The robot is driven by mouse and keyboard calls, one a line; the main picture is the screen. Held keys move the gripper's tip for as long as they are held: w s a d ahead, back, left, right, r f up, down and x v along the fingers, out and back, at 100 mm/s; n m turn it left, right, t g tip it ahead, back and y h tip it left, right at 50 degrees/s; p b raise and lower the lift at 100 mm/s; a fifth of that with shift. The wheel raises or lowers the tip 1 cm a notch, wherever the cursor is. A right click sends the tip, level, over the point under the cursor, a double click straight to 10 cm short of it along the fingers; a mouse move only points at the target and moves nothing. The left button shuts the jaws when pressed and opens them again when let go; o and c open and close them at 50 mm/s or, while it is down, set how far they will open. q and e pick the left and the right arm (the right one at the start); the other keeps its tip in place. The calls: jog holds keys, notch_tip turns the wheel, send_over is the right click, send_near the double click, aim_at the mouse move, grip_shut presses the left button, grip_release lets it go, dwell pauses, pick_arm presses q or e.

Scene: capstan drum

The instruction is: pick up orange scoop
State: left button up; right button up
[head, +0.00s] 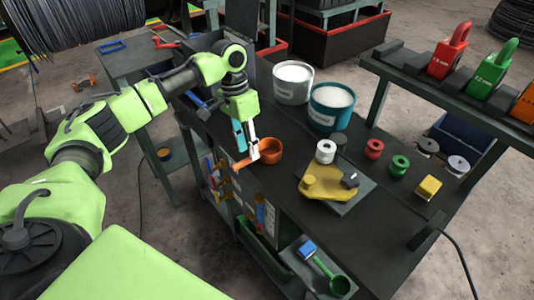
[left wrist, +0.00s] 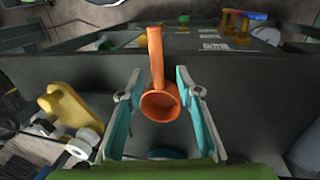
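The orange scoop (head: 271,151) lies on the dark workbench, close to its left edge, with its handle pointing left past that edge. My left gripper (head: 247,152) points down over the scoop's handle side. In the left wrist view the orange scoop (left wrist: 160,104) shows between the two teal fingers of my left gripper (left wrist: 159,78). The fingers are spread, with gaps visible on both sides of the handle. Whether a fingertip touches the scoop I cannot tell. My right gripper is not in view.
A white bucket (head: 292,84) and a teal bucket (head: 331,107) stand behind the scoop. A yellow fixture (head: 332,186) and several spools are to its right. A green scoop (head: 336,284) lies lower, in front.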

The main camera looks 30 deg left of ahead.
aim_at(249, 159)
pick_arm(q)
jog(key=f, duration=0.1)
jog(key=f+p, duration=0.1)
jog(key=s+f, duration=0.1)
jog(key=shift+d+f, duration=0.2)
jog(key=shift+d, duration=0.15)
jog(key=shift+f, duration=0.45)
jog(key=shift+d, duration=0.1)
grip_shut()
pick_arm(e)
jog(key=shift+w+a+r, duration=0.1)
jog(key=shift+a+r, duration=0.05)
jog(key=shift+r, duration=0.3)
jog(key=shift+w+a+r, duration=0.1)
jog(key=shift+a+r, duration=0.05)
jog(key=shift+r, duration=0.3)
pick_arm(q)
jog(key=shift+r, duration=0.15)
